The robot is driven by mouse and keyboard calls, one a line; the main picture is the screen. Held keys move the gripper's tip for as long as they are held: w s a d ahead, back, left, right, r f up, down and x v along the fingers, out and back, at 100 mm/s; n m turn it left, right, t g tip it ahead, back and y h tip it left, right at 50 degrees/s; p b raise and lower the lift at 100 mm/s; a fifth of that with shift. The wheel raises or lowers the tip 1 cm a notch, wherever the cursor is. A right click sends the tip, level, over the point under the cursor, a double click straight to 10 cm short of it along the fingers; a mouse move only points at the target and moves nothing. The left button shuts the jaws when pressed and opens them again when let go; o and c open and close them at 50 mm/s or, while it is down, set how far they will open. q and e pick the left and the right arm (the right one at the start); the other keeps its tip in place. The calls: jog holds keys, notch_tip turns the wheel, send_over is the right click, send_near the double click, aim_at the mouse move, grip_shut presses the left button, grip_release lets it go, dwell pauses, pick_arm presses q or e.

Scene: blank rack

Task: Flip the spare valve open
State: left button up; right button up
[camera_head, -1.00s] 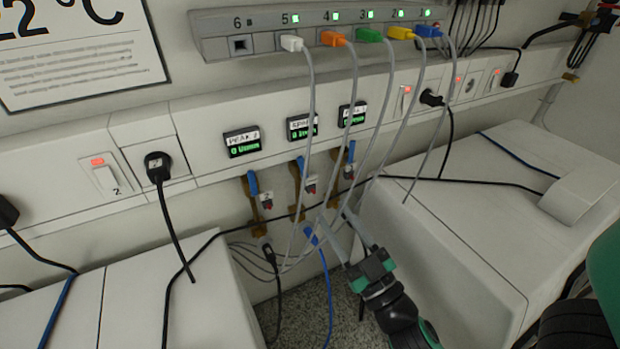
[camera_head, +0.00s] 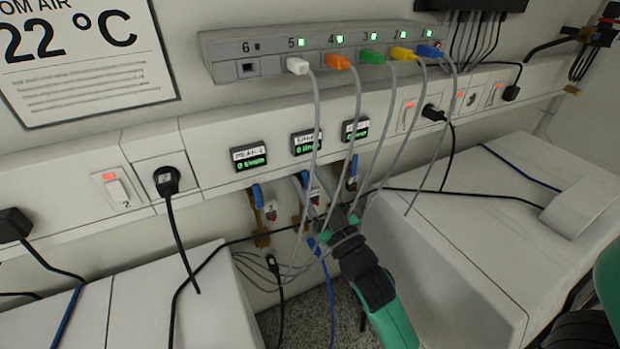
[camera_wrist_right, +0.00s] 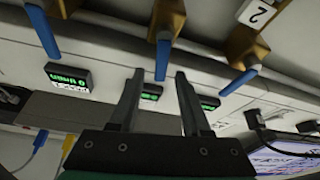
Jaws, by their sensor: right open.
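Three brass valves with blue lever handles sit in a row below three small displays. The middle display (camera_head: 306,142) reads like "SPARE", and the valve under it is largely hidden by my gripper and cables. In the right wrist view the middle valve (camera_wrist_right: 163,55) has its blue handle just beyond the fingertips, roughly between them; contact cannot be told. My right gripper (camera_head: 320,188) is open, with nothing held, and it also shows in the wrist view (camera_wrist_right: 158,76). The left valve (camera_head: 257,196) and right valve (camera_head: 353,172) stand on either side. My left gripper is out of view.
Grey network cables hang from the switch (camera_head: 330,50) in front of the valves and around my right gripper. A black cable crosses behind. White boxes (camera_head: 170,300) and (camera_head: 470,240) flank the gap where my right arm comes up.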

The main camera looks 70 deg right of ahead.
grip_shut()
jog(key=shift+f, duration=0.1)
jog(key=m+b, duration=0.1)
jog(key=m+h+b, duration=0.1)
jog(key=b, duration=0.1)
jog(key=m+g+b, duration=0.1)
jog(key=shift+s+d+f+m+h+b, duration=0.1)
jog(key=shift+s+d+m+h+b, duration=0.2)
jog(key=shift+d+m+b, duration=0.1)
jog(key=shift+r+g, duration=0.25)
jog(key=shift+g, duration=0.05)
grip_release()
